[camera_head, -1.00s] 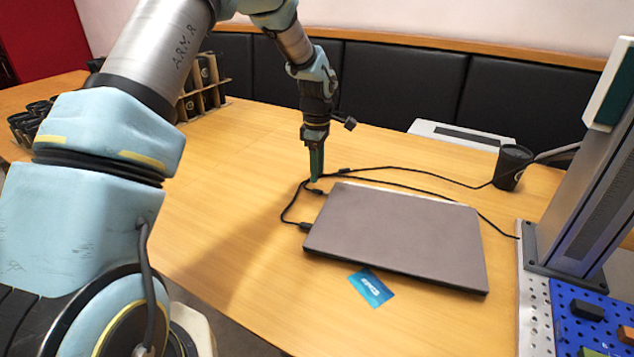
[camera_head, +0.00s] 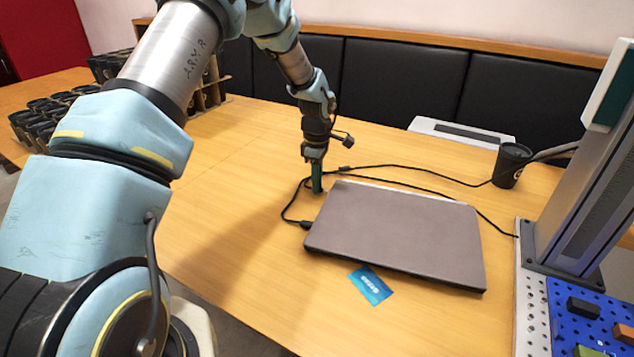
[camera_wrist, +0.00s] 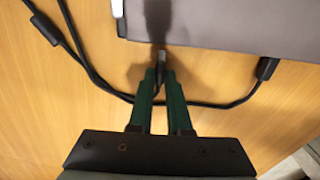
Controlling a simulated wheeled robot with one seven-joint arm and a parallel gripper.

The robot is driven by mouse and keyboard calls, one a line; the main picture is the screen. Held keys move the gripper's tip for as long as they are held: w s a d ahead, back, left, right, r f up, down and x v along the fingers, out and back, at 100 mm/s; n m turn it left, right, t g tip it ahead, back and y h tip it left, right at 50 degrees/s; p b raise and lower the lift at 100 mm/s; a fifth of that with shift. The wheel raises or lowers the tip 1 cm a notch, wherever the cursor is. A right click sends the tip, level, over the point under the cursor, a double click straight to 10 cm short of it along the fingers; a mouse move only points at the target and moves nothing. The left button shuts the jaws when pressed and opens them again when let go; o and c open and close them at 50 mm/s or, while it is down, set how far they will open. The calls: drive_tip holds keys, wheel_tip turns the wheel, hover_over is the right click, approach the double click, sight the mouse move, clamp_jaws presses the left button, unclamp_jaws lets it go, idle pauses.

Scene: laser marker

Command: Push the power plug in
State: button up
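The grey laptop (camera_head: 395,235) lies closed on the table; its edge (camera_wrist: 230,28) shows at the top of the wrist view. My gripper (camera_head: 317,190) points straight down just left of the laptop's back corner. In the wrist view its two green fingers (camera_wrist: 160,76) stand close together around a small dark plug with a lighter tip (camera_wrist: 162,57), a little short of the laptop edge. Whether they grip it is not clear. The plug is hidden behind the fingers in the head view. Another black plug (camera_head: 305,224) sits at the laptop's side, also in the wrist view (camera_wrist: 268,68).
Black cables (camera_head: 400,168) run over the table behind the laptop. A blue card (camera_head: 371,285) lies in front of it. A black cup (camera_head: 511,165) and the marker's column (camera_head: 575,190) stand at the right. The table left of the laptop is clear.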

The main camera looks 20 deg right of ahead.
clamp_jaws()
idle(0.9)
drive_tip(key=shift+s+d+b, duration=0.4)
drive_tip(key=shift+s+d, duration=0.5)
drive_tip(key=shift+d, duration=0.1)
drive_tip(key=o, duration=0.6)
unclamp_jaws()
drive_tip(key=shift+c, duration=0.2)
drive_tip(key=shift+r, duration=0.1)
